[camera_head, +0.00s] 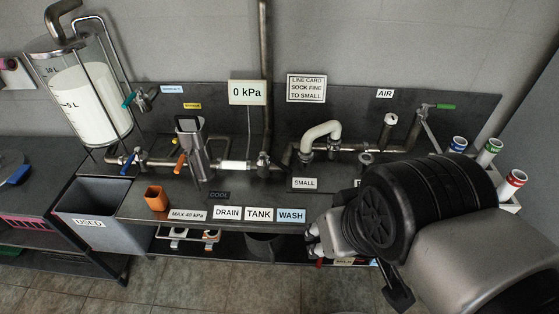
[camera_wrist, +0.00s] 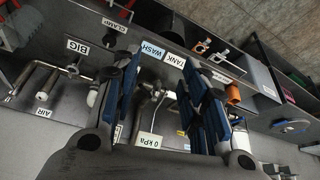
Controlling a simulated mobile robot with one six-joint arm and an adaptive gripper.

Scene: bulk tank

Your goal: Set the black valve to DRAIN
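The DRAIN label (camera_head: 228,213), TANK label (camera_head: 259,214) and WASH label (camera_head: 291,215) sit in a row on the bench's front edge. In the head view my arm mostly hides my gripper at the bench's front right. The TANK label (camera_wrist: 175,61) and WASH label (camera_wrist: 152,50) show upside down in the wrist view.
A tank of white liquid (camera_head: 90,105) stands at left, above a grey USED bin (camera_head: 90,222). A green handle (camera_head: 446,107) is at right.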

